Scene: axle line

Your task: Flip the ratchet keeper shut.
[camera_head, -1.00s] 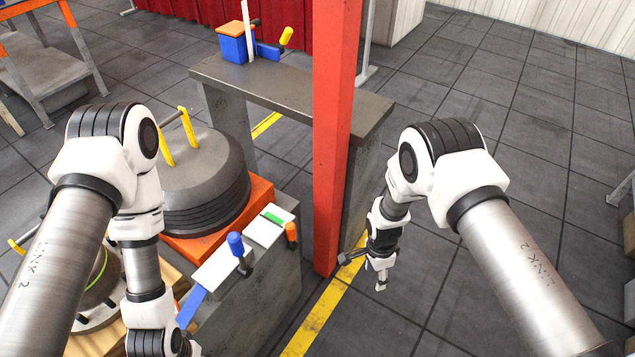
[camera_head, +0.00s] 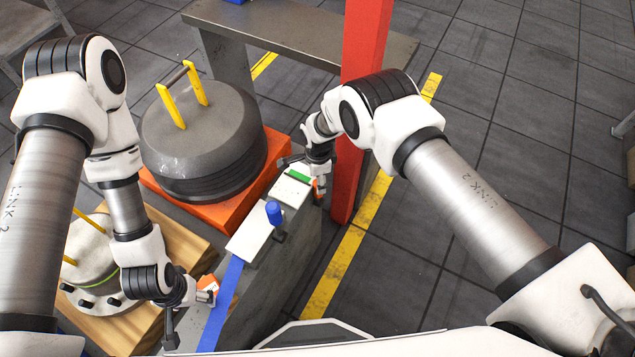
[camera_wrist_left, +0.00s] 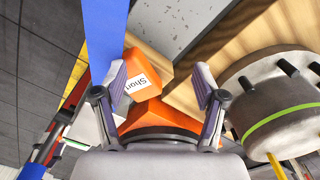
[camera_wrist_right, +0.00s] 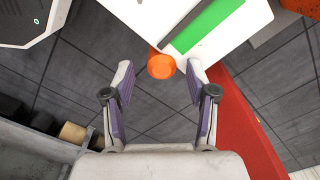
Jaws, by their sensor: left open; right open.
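An orange-tipped lever (camera_head: 317,186) sits at the far end of the white plate, by the green bar (camera_head: 299,177); I take it for the ratchet keeper. In the right wrist view, its round orange end (camera_wrist_right: 161,67) lies just ahead of and between the fingertips of my open right gripper (camera_wrist_right: 159,78). Contact cannot be told. The white plate (camera_head: 249,236) also bears an upright blue-topped lever (camera_head: 274,213). A blue strap (camera_head: 222,305) runs from it. My left gripper (camera_wrist_left: 158,78) is open around an orange labelled piece (camera_wrist_left: 147,76), which sits beside the strap.
A red post (camera_head: 366,55) stands close behind my right gripper. A grey weight with yellow handles (camera_head: 200,130) sits on an orange base (camera_head: 262,170). A smaller round flanged part (camera_head: 92,262) rests on wood (camera_head: 190,243). A grey bench (camera_head: 300,35) stands behind; open floor lies right.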

